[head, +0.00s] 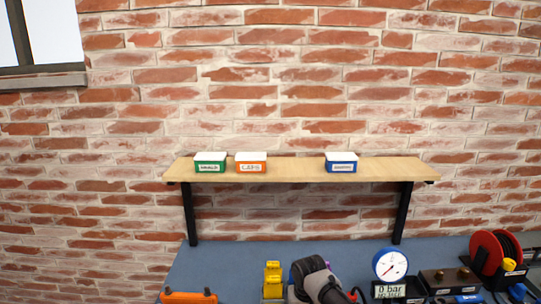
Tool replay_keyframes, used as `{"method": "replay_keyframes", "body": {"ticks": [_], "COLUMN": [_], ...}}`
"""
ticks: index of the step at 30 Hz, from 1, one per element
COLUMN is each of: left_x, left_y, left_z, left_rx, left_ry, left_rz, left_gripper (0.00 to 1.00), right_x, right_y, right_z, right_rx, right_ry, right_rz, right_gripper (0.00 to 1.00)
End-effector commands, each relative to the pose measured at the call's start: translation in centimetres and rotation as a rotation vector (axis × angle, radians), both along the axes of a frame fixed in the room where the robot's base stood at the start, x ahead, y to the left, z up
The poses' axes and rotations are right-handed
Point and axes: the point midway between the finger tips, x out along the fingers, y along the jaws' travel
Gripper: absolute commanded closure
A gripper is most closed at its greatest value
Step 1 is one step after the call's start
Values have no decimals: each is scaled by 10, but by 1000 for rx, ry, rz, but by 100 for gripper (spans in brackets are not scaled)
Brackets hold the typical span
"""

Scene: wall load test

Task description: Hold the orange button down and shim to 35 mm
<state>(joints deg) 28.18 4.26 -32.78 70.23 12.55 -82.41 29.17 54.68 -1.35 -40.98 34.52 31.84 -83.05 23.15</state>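No orange button can be made out, and no shims can be told apart. A display (389,291) at the bottom edge reads "0 bar", with a second line too small to read. A round white gauge (390,264) with a blue rim and a red needle stands just above it. An orange object with dark parts (188,297) is cut off by the bottom edge at the left. Neither of my grippers can be made out. A dark grey and black rounded object (315,281) rises at the bottom middle; I cannot tell what it is.
A blue-grey bench (225,266) stands against the brick wall. A wooden shelf (295,172) on black brackets holds green, orange and blue boxes with white lids. A yellow object (272,279), a dark box (449,281) and a red reel (487,252) crowd the bench. Its back left is clear.

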Motion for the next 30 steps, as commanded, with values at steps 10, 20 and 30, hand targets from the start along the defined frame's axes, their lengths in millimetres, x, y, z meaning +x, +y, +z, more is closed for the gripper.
{"method": "replay_keyframes", "body": {"ticks": [10, 20, 30], "left_x": [-2, -3, -3], "left_y": [0, 0, 0], "left_z": [-3, -3, -3], "left_rx": [2, 2, 2], "left_ry": [9, 9, 9], "left_rz": [0, 0, 0], "left_gripper": [100, 100, 100], "right_x": [0, 0, 0], "right_y": [0, 0, 0], "right_z": [-7, -8, -7], "right_rx": [1, 0, 0], "right_ry": [-1, 0, -1], "right_rz": [0, -1, -1], "right_gripper": [25, 4, 0]}}
